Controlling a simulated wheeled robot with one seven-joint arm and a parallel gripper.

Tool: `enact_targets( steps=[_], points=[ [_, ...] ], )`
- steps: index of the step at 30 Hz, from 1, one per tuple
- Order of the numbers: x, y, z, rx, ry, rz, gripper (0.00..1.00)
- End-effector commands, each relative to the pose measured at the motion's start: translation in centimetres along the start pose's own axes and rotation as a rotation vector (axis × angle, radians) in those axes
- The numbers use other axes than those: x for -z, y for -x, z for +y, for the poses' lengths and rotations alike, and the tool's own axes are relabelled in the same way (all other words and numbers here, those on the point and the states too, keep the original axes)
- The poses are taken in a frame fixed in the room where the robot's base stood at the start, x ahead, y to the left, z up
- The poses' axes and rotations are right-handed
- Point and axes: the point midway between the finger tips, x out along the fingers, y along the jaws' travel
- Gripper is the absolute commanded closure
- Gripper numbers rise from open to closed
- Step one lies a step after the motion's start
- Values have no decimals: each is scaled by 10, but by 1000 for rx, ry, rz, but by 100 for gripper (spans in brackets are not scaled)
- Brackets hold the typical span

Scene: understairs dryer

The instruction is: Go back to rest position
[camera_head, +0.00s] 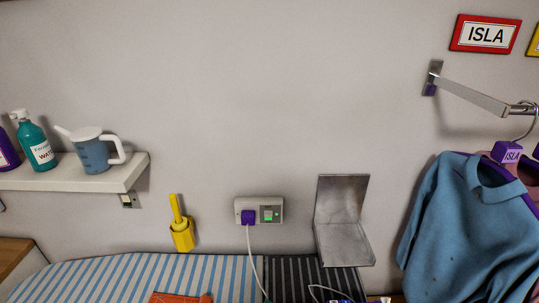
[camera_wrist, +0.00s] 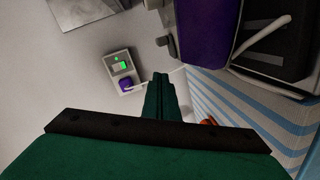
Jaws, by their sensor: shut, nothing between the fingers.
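My gripper (camera_wrist: 161,82) shows only in the wrist view, where its green fingers lie together with nothing between them. It points toward the wall area beside the socket and the striped surface. The white wall socket (camera_head: 259,211) has a purple plug (camera_head: 248,217) in it with a white cord hanging down, and a green light is lit on its right half. The socket also shows in the wrist view (camera_wrist: 122,66), up and left of my fingertips, apart from them. My gripper and arm are not in the head view.
A blue-and-white striped surface (camera_head: 130,275) runs along the bottom. A metal wall bracket (camera_head: 342,220) sits right of the socket, a yellow holder (camera_head: 182,235) left. A shelf (camera_head: 118,177) carries bottles and a jug. A blue sweater (camera_head: 465,235) hangs at right. A purple-and-black object (camera_wrist: 280,50) is close to my gripper.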

Motion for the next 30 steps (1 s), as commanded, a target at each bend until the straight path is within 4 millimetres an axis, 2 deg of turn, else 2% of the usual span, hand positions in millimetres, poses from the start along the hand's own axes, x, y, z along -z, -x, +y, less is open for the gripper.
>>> enact_targets(
  steps=[1, 6, 15, 24, 30],
  points=[
    [-5, 13, -13, 12, -55, -7, 100],
    [-17, 52, -41, 20, -254, -19, 100],
    [-36, 132, -76, 34, -597, -44, 100],
    [-47, 217, -91, 47, -933, -66, 100],
    [-50, 254, -89, 52, -1083, -72, 100]
  ],
)
